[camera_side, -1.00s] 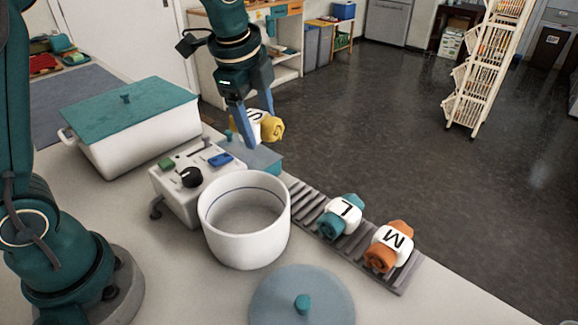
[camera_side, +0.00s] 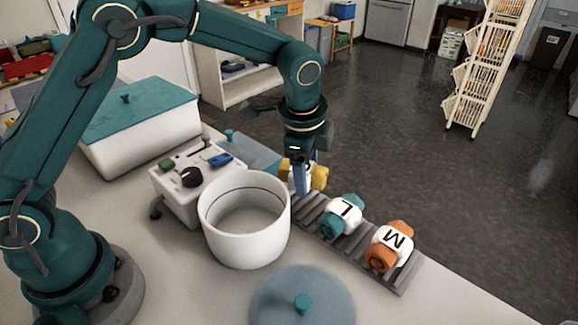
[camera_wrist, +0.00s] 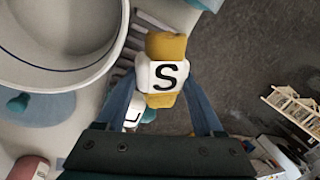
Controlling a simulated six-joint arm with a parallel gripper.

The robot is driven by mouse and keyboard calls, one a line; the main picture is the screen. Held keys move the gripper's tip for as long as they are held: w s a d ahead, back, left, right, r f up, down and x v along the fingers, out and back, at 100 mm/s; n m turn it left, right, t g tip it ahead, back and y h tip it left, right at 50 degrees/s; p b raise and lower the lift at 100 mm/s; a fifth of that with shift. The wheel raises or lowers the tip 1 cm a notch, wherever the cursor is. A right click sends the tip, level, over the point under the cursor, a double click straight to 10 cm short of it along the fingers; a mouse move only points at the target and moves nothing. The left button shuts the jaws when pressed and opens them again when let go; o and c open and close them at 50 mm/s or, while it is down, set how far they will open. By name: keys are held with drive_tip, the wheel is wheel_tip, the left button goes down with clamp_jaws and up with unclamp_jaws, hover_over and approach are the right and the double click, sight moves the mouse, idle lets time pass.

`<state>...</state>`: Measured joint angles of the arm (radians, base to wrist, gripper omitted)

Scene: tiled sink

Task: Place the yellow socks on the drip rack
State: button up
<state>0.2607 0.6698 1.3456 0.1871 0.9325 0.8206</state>
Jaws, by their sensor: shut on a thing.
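The yellow socks (camera_side: 318,177) are a rolled bundle with a white band; the band's letter S shows in the wrist view (camera_wrist: 166,76). My gripper (camera_side: 303,185) is shut on the yellow socks, its blue fingers on either side of the band. It holds them at the far left end of the grey slatted drip rack (camera_side: 345,245). I cannot tell whether they touch the slats. Teal socks marked L (camera_side: 341,216) and orange socks marked M (camera_side: 389,247) lie on the rack to the right.
A white round pot (camera_side: 245,235) stands close to the rack's left side. A control box (camera_side: 185,190), a white bin with a teal lid (camera_side: 140,120) and a round grey-blue lid (camera_side: 300,285) are on the counter. The rack runs along the counter edge.

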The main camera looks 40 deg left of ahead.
drive_tip(key=shift+s+x, duration=0.2)
drive_tip(key=shift+x, duration=0.65)
drive_tip(key=shift+s+x, duration=0.2)
drive_tip(key=shift+x, duration=0.7)
drive_tip(key=shift+d+f, duration=0.1)
drive_tip(key=shift+f, duration=0.05)
drive_tip(key=shift+f, duration=0.1)
drive_tip(key=o, duration=1.1)
drive_tip(key=v, duration=1.2)
drive_tip(key=s+a+r+n+t, duration=0.1)
drive_tip(key=s+a+r+n, duration=0.4)
drive_tip(key=s+n, duration=0.3)
drive_tip(key=s+f+n, duration=0.1)
drive_tip(key=s+n, duration=0.1)
drive_tip(key=s, duration=0.1)
drive_tip(key=s+a+f+n+t, duration=0.1)
drive_tip(key=s, duration=0.3)
drive_tip(key=s+a+f+n+t+h, duration=0.1)
drive_tip(key=s+n, duration=0.1)
drive_tip(key=s, duration=0.1)
drive_tip(key=shift+s+a+f+n, duration=0.15)
drive_tip(key=shift+a+n, duration=0.1)
drive_tip(key=shift+n, duration=0.05)
